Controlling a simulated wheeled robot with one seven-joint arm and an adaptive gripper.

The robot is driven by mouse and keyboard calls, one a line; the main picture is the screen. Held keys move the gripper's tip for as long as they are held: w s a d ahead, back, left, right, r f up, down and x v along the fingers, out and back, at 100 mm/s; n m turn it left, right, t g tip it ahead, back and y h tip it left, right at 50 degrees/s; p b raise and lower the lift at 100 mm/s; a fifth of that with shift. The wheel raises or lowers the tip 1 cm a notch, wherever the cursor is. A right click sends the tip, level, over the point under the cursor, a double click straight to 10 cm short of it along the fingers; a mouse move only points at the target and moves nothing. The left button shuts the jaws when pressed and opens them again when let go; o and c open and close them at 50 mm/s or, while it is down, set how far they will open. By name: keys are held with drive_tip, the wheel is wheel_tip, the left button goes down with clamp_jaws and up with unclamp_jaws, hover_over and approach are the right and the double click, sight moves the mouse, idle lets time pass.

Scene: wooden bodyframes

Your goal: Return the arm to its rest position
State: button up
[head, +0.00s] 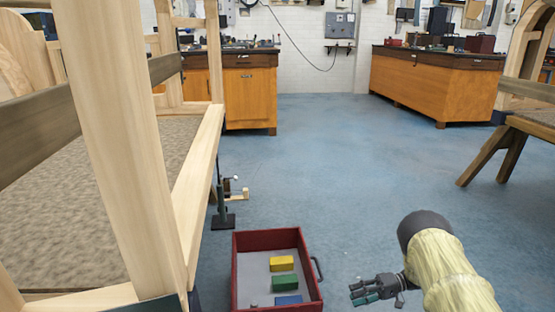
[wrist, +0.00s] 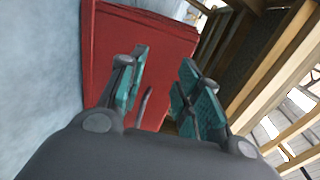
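My gripper (head: 372,288) shows at the lower right of the head view, just right of the red bin and above the blue floor. In the wrist view, my gripper (wrist: 158,88) has its two teal-padded fingers apart with nothing between them. The pale-covered arm reaches in from the bottom right of the head view. The red bin (head: 240,274) also fills the upper middle of the wrist view (wrist: 135,45), beyond the fingers, with its dark handle (head: 317,268) on the side facing my gripper.
The bin holds a yellow block (head: 282,264), a green block (head: 284,284) and a blue block (head: 288,300). A wooden frame (head: 130,130) stands close at left. Wooden workbenches (head: 250,97) (head: 430,88) stand at the back. A trestle (head: 490,150) is at right. The middle floor is clear.

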drive_tip(key=s+a+f+m+t+h+p, duration=0.25)
drive_tip(key=a+f+t, duration=0.25)
drive_tip(key=t, duration=0.5)
drive_tip(key=s+f+m+h, duration=0.1)
drive_tip(key=s+f+h, duration=0.3)
drive_tip(key=s+h, duration=0.9)
drive_tip(key=s+r+n+g+p, duration=0.1)
drive_tip(key=s+r+g, duration=0.25)
drive_tip(key=s, duration=1.25)
drive_tip(key=s+r+n+g+p, duration=0.1)
drive_tip(key=s+r+g, duration=0.25)
drive_tip(key=s, duration=1.25)
wheel_tip(320, 180, up, 37)
drive_tip(key=g+p, duration=0.1)
drive_tip(key=p, duration=3.7)
drive_tip(key=shift+a, duration=0.35)
